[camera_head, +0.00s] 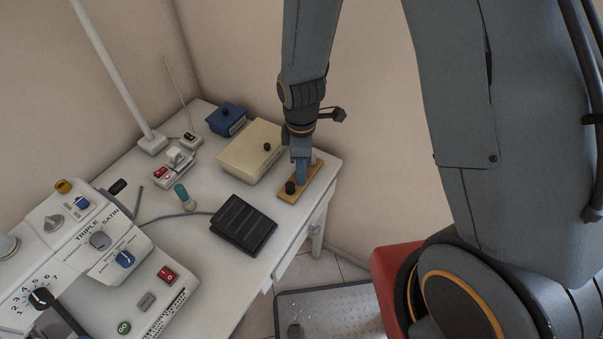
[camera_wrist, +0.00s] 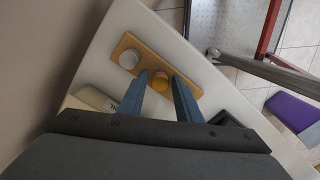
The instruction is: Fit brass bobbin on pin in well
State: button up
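A brass bobbin (camera_wrist: 160,83) sits on a wooden board (camera_wrist: 117,50) in the wrist view. A silver bobbin (camera_wrist: 129,59) is beside it on the board. My gripper (camera_wrist: 160,76) is open, with its two blue fingers on either side of the brass bobbin; I cannot tell whether they touch it. In the head view my gripper (camera_head: 301,182) points down over the wooden board (camera_head: 315,181), and the brass bobbin is hidden by the fingers. A black bobbin-like piece (camera_head: 290,187) stands at the board's near end. I cannot make out the pin or well.
The white sewing machine (camera_head: 120,262) is at the lower left of the white table (camera_head: 175,235). The table's right edge is close to the board.

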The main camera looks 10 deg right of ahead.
grip_shut()
jog(key=shift+r, duration=0.1)
jog(key=shift+r+p, duration=2)
jog(key=shift+r, duration=0.45)
